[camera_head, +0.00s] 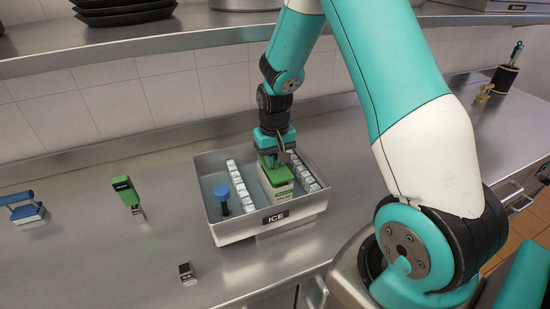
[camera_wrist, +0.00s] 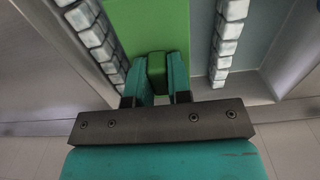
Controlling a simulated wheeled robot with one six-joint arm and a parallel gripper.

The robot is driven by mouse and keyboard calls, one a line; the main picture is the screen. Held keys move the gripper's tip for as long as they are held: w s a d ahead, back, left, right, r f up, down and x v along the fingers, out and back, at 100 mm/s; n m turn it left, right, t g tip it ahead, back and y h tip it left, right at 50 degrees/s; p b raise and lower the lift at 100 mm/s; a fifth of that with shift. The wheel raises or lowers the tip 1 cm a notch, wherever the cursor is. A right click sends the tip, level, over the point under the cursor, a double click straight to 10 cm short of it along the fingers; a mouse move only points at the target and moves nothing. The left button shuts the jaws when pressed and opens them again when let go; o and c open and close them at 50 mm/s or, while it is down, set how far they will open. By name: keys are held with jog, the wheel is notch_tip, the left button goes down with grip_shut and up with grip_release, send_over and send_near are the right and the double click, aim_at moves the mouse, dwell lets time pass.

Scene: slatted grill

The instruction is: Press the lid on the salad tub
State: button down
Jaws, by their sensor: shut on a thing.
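The salad tub (camera_head: 279,190) is a pale box with a label, standing in the middle of the metal ICE tray. A green lid (camera_head: 269,163) is at the top of the tub; I cannot tell whether it is fully seated. In the wrist view the flat green lid (camera_wrist: 158,25) lies under my fingers, with a raised green grip between them. My gripper (camera_head: 274,158) points down over the tub and is shut on that grip. It also shows in the wrist view (camera_wrist: 157,80). The tub's far side is hidden by my gripper and lid.
The metal tray (camera_head: 228,235) has rows of ice cubes (camera_head: 240,186) on both sides of the tub. A blue-topped item (camera_head: 221,194) stands in it. A green-headed tool (camera_head: 126,191), a blue-handled tool (camera_head: 27,208) and a small dark block (camera_head: 187,273) are on the counter. A shelf (camera_head: 150,47) overhangs.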

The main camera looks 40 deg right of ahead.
jog(key=shift+f+b, duration=0.6)
jog(key=shift+f, duration=0.35)
jog(key=c, duration=1)
grip_release()
jog(key=shift+r, duration=0.1)
notch_tip(320, 180, up, 8)
jog(key=shift+f+b, duration=0.25)
jog(key=shift+b, duration=0.8)
jog(key=s+a+r+n+y+b, duration=0.1)
jog(key=s+a+r+n+b, duration=0.15)
jog(key=s+a, duration=0.35)
jog(key=s+a+r+n+y+b, duration=0.1)
jog(key=s+a+r+n, duration=0.15)
jog(key=a, duration=0.65)
jog(key=s+a+n, duration=0.1)
jog(key=s+a, duration=0.1)
jog(key=s, duration=0.2)
jog(key=s+a+r+n+y+b, duration=0.1)
jog(key=s+a+n, duration=0.1)
jog(key=s, duration=0.3)
jog(key=s+a+n+y, duration=0.1)
jog(key=s+a+n, duration=0.1)
jog(key=s+a, duration=0.1)
jog(key=shift+s+a+r+b, duration=0.15)
jog(key=shift+s+b, duration=0.25)
jog(key=shift+s, duration=0.35)
